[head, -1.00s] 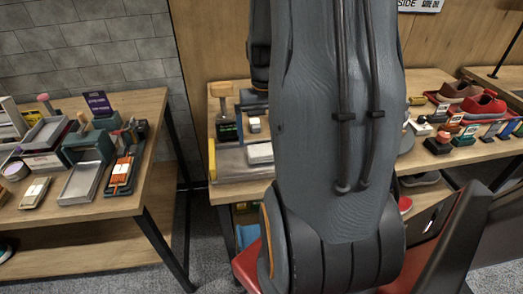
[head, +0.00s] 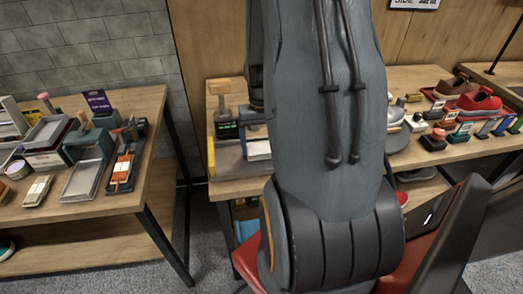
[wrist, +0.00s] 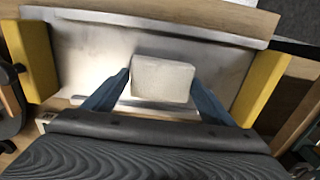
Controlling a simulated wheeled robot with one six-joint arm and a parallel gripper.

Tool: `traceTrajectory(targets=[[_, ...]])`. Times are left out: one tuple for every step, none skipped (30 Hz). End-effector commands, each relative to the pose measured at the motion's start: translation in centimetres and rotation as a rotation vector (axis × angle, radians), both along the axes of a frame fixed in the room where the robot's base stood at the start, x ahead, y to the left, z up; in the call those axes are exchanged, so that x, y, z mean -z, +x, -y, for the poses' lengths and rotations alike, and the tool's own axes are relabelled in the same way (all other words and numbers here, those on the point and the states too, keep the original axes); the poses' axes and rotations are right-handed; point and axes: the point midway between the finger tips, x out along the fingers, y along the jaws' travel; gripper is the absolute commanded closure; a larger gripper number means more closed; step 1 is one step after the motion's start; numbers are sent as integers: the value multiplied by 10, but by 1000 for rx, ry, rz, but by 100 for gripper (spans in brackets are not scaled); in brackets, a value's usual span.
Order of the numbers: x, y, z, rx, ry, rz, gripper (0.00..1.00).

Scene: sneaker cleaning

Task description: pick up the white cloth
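The white cloth (wrist: 162,80) is a small, folded, block-like pad. In the wrist view it shows over the grey metal tray (wrist: 88,70). My gripper (wrist: 161,80) has its two blue fingers spread, one on each side of the cloth. The fingertips are very close to the cloth's left and right edges; whether they touch it is hard to tell.
Yellow end pieces (wrist: 262,88) flank the tray. A small dark device with a green display (head: 227,130) and a wooden-topped brush (head: 220,90) stand near the cloth. Red sneakers (head: 480,103) and small boxes sit at right. A side table (head: 60,215) with trays stands at left.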

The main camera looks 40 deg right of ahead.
Motion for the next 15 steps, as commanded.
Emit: traceTrajectory(targets=[[0,0,0,0,0,0,35],[0,0,0,0,0,0,40],[0,0,0,0,0,0,44],[0,0,0,0,0,0,44],[0,0,0,0,0,0,44],[0,0,0,0,0,0,44],[0,0,0,0,0,0,44],[0,0,0,0,0,0,44],[0,0,0,0,0,0,44],[-1,0,0,0,0,0,44],[-1,0,0,0,-1,1,44],[-2,0,0,0,-1,1,44],[-3,1,0,0,-1,2,44],[-5,1,0,0,-1,2,44],[-7,1,1,0,-2,3,44]])
